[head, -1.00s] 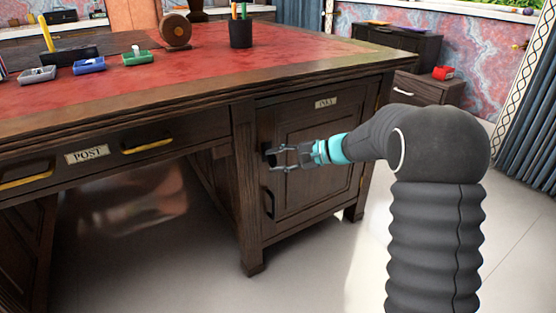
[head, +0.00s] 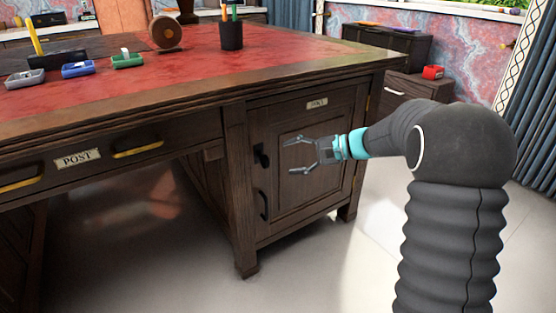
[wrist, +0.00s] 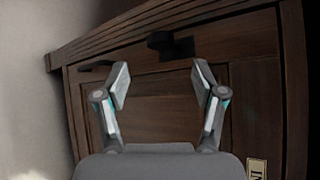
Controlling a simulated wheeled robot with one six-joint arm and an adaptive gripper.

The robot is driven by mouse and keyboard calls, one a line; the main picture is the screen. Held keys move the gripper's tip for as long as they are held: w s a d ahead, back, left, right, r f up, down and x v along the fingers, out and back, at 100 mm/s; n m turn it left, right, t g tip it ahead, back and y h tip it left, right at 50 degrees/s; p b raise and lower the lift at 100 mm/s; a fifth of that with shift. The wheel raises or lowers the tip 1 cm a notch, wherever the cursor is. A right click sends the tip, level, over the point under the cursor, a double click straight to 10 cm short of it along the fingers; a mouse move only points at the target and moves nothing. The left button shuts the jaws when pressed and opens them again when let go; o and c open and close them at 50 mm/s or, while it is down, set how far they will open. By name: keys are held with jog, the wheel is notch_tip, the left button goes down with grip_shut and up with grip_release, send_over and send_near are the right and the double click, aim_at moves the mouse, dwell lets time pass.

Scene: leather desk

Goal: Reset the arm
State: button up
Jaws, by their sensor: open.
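My gripper (head: 297,156) is open and empty in the head view, in front of the cupboard door (head: 308,195) at the right of the desk. Its fingers point left, toward the door's dark latch (head: 262,157), and stand apart from it. In the wrist view my gripper (wrist: 160,80) has its two fingers spread wide with nothing between them. The latch (wrist: 170,45) shows beyond the fingertips, and the door panel (wrist: 155,110) fills the space behind them. The door looks shut.
The desk (head: 190,85) has a red leather top with a pen cup (head: 231,36), several small trays and a round wooden object (head: 165,33). A drawer labelled POST (head: 77,158) is at left. A low cabinet (head: 418,95) stands behind right. Floor right of the desk is clear.

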jog(key=s+d+f+n+g+h+p, duration=0.1)
jog(key=s+d+f+h, duration=0.25)
jog(key=s, duration=0.35)
jog(key=s+d+f+g+h+p, duration=0.1)
jog(key=s+d+f+h, duration=0.2)
jog(key=s+d, duration=0.25)
jog(key=s+d+r+n+t+h+p, duration=0.1)
jog(key=s+r+n+t+h+p, duration=0.1)
jog(key=s+r, duration=0.6)
jog(key=s+d+r+n+t+h+p, duration=0.2)
jog(key=s+r+n+h+p, duration=0.2)
jog(key=s+r, duration=0.5)
jog(key=s+h+p, duration=0.1)
jog(key=s+p, duration=0.1)
jog(key=s, duration=0.4)
jog(key=shift+s+d+r+p, duration=0.15)
jog(key=shift+d+p, duration=0.1)
jog(key=shift+p, duration=0.15)
